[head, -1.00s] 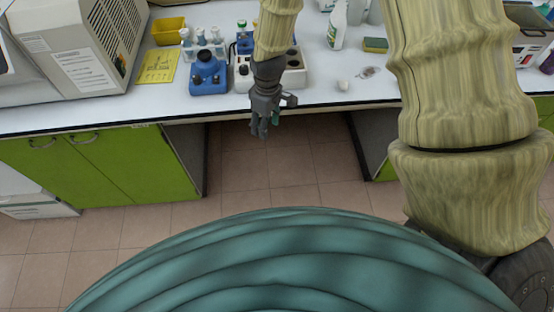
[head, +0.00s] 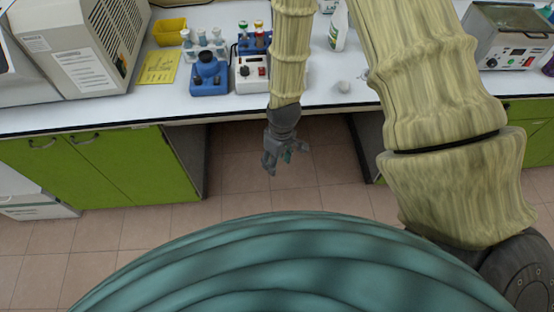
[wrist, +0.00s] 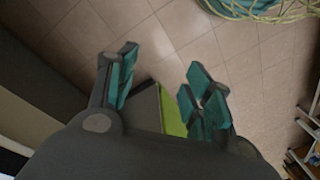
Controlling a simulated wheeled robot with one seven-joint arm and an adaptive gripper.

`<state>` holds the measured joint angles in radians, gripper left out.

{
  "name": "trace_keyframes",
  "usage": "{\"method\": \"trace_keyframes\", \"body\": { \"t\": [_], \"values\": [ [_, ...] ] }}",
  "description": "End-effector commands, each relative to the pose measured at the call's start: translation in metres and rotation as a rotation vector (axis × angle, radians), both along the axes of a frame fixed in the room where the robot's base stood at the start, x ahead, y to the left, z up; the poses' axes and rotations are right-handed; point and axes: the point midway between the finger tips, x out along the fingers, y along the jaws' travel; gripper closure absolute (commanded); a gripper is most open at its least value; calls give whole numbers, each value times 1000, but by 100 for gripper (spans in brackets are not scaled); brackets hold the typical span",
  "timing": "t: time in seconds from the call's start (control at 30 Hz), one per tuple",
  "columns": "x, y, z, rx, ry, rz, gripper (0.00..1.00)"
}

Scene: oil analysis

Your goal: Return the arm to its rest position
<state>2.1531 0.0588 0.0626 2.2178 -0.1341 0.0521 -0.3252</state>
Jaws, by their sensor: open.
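My gripper (head: 274,163) hangs pointing down in front of the bench's front edge, over the floor, in the head view. In the wrist view my gripper (wrist: 160,88) has its teal-padded fingers spread apart with nothing between them. Behind them show the tiled floor and a strip of green cabinet. My arm comes down from the top of the head view and covers part of the bench top.
The white bench (head: 120,112) carries a blue device (head: 208,75), a white device with knobs (head: 250,72), a yellow tray (head: 169,31) and a spray bottle (head: 338,28). Green cabinets (head: 130,165) stand below. The floor (head: 240,185) between them is clear.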

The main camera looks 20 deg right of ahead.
Motion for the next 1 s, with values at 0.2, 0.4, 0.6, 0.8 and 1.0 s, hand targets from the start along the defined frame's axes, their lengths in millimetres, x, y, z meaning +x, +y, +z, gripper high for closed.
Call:
{"method": "trace_keyframes", "body": {
  "t": [0.2,0.4,0.6,0.8,1.0],
  "values": [
    [0,0,-1,0,0,-2,49],
    [0,0,0,0,-1,-2,49],
    [-3,0,-3,0,1,-6,49],
    [-41,-4,-39,-4,16,-89,49],
    [-110,-14,-88,-23,25,-243,49]
  ]
}}
